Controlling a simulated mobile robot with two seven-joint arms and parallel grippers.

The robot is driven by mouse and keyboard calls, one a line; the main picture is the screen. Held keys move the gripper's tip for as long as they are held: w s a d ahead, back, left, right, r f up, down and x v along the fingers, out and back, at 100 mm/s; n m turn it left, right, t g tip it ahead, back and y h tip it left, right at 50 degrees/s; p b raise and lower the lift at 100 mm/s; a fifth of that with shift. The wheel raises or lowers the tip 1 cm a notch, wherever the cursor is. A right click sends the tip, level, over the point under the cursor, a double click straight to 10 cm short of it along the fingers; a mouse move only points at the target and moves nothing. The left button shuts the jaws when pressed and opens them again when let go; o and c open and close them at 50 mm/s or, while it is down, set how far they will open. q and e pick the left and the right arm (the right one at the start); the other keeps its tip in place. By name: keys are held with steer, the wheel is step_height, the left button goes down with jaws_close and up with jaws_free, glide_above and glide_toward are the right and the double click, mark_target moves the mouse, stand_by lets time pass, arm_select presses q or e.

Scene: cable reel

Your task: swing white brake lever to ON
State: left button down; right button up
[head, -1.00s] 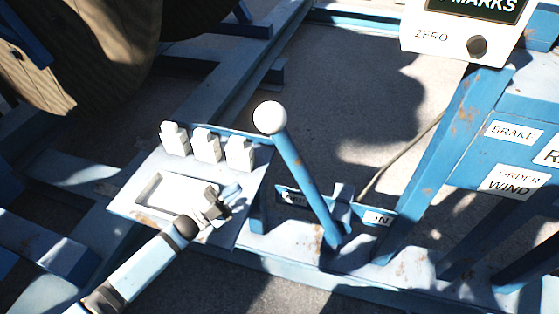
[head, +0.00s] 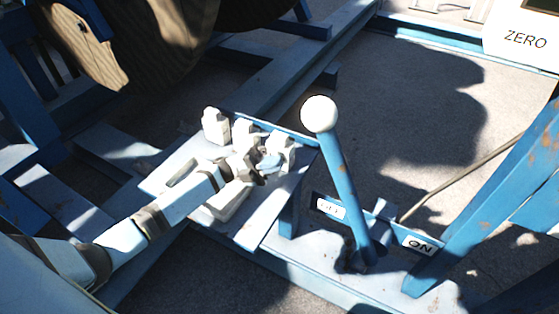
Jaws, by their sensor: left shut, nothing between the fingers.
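The brake lever is a blue bar (head: 343,185) with a white ball knob (head: 319,114) on top, standing up from a pivot on the blue frame and tilted to the left. Behind its lower part runs a plate with an OFF label (head: 330,208) on the left and an ON label (head: 419,245) on the right. The lever crosses the plate between the two labels, nearer OFF. My left gripper (head: 268,168) is shut and empty, over the small white shelf, left of and apart from the lever. My right gripper is not in view.
The shelf (head: 249,228) carries several white blocks (head: 216,126) and a shallow tray close to my left gripper. A blue post (head: 487,200) rises right of the ON label. A wooden reel (head: 150,35) stands at the back left. The floor behind the lever is open.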

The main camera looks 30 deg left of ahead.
arm_select(q)
steer(key=p+x, duration=0.1)
steer(key=x, duration=1)
steer(key=shift+d+p, duration=0.2)
steer(key=shift+p, duration=0.15)
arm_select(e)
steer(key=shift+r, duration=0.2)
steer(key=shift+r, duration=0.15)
